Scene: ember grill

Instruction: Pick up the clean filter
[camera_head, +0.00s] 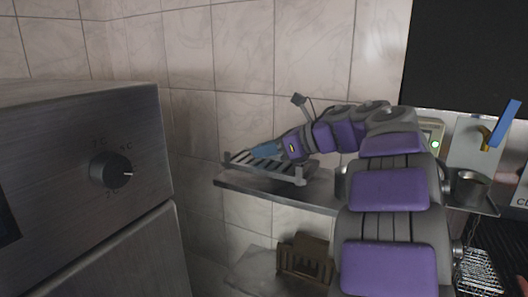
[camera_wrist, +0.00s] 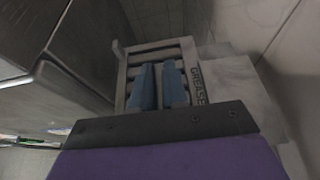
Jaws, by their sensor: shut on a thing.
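The clean filter, a pale grey slatted metal frame (camera_head: 238,158), is at the end of my arm, over the wall shelf at the centre of the head view. In the wrist view the filter (camera_wrist: 187,47) lies ahead of my gripper, with its slats running across. My gripper (camera_wrist: 159,85) has two blue fingers shut on the filter's slats. In the head view the gripper (camera_head: 264,151) is partly hidden by the filter's frame. I cannot tell whether the filter still touches the shelf.
The metal shelf (camera_head: 231,185) runs along the tiled wall. A brown slotted piece (camera_head: 304,258) stands below it. A steel appliance with a knob (camera_head: 110,171) fills the left. A metal cup (camera_head: 469,188) stands at the right. Lettering reading "GREASE" (camera_wrist: 198,84) shows beside the filter.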

